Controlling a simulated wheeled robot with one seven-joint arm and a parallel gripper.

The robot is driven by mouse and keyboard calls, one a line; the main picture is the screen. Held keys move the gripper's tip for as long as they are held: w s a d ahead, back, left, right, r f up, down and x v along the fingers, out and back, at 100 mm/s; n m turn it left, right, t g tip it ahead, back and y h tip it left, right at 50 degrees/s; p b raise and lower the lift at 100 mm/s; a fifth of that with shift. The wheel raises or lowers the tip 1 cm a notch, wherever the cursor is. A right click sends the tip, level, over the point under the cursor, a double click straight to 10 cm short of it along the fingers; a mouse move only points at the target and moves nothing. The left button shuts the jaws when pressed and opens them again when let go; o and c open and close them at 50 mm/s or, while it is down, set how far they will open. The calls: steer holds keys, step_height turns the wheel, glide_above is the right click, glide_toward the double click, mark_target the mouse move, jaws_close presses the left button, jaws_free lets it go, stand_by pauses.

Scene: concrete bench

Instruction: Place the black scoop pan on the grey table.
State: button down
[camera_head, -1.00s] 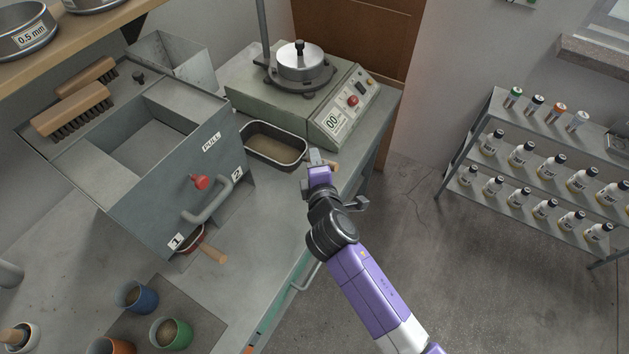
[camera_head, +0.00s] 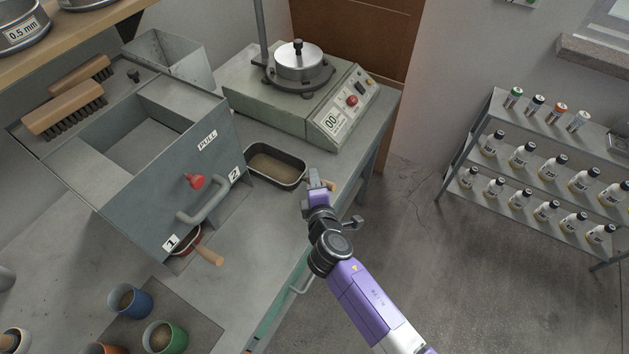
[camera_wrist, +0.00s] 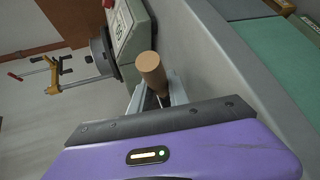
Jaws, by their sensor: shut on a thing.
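The black scoop pan (camera_head: 276,166) is a dark oblong pan with brown granular material in it. In the head view it is over the grey table (camera_head: 262,212), between the grey box and the green machine. My gripper (camera_head: 317,181) is at the pan's right end, shut on its wooden handle. The handle's end (camera_wrist: 151,68) sticks out past the fingers in the wrist view. The pan's body is not visible in the wrist view. I cannot tell whether the pan's underside touches the table.
The grey box (camera_head: 150,165) with a red knob stands left of the pan. Another wooden-handled pan (camera_head: 208,255) pokes from its slot 1. The green machine (camera_head: 290,105) stands behind. Coloured cups (camera_head: 130,301) are at the front left. Bare tabletop lies in front of the pan.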

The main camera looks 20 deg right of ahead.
steer(key=shift+f, duration=0.15)
steer(key=c, duration=1.3)
jaws_free()
steer(key=shift+o, duration=0.2)
steer(key=shift+r, duration=0.2)
steer(key=v, duration=1.2)
steer(key=shift+b, duration=0.3)
